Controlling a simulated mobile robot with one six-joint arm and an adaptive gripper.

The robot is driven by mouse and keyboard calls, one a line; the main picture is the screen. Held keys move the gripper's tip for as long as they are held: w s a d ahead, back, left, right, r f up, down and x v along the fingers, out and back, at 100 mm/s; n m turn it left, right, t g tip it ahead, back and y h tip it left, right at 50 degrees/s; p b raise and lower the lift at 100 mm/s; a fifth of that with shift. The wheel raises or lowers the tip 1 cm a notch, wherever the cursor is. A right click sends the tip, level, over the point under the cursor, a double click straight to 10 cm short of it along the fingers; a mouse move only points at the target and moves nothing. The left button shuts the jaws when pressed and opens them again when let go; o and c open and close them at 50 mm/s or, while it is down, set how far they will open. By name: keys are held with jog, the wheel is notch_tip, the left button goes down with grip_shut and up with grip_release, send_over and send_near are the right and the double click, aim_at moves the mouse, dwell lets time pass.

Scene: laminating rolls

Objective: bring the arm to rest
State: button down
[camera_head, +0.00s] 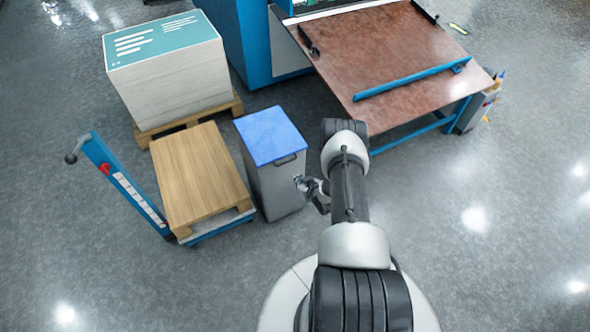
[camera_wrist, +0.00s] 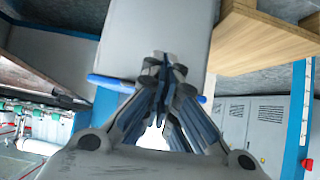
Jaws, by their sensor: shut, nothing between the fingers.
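My arm reaches forward from my base in the head view, its elbow bent over the floor to the right of a grey bin. My gripper (camera_head: 318,190) hangs beside the front right of the grey bin (camera_head: 278,192), which has a blue lid. In the wrist view my gripper (camera_wrist: 163,75) is shut, its fingertips together and nothing between them. The bin's grey side (camera_wrist: 150,30) fills the upper middle behind the fingertips. I cannot tell whether the fingertips touch it.
Left of the bin, a wooden board (camera_head: 200,172) lies on a blue lift cart (camera_head: 128,185). A tall paper stack (camera_head: 172,85) stands on a pallet behind. A blue machine with a reddish-brown table (camera_head: 390,60) is at the back right. The floor at right is clear.

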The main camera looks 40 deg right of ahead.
jog(key=shift+s+a+f, duration=0.1)
jog(key=shift+s+f, duration=0.35)
jog(key=shift+s, duration=0.2)
jog(key=w+a+r+g, duration=0.1)
jog(key=w+r, duration=0.2)
jog(key=r, duration=0.7)
jog(key=w+r+n, duration=0.1)
jog(key=w+r, duration=0.3)
jog(key=r, duration=0.5)
jog(key=w+a+r+g, duration=0.1)
jog(key=w+r, duration=0.2)
jog(key=r, duration=0.7)
jog(key=s+a+r+g, duration=0.1)
jog(key=a+r, duration=0.2)
jog(key=r, duration=0.3)
jog(key=s+a+r, duration=0.2)
jog(key=a+r, duration=0.1)
jog(key=r, duration=0.4)
jog(key=s+a+r+g, duration=0.1)
jog(key=s+a+r, duration=1.1)
jog(key=s+r, duration=0.15)
jog(key=s+a, duration=0.3)
jog(key=s, duration=0.3)
jog(key=s+a+r+g+y, duration=0.1)
jog(key=s+a, duration=0.2)
jog(key=s, duration=0.3)
jog(key=s+a+r+n+y, duration=0.1)
jog(key=s+a, duration=0.2)
jog(key=s, duration=0.3)
jog(key=shift+s+a+g, duration=0.3)
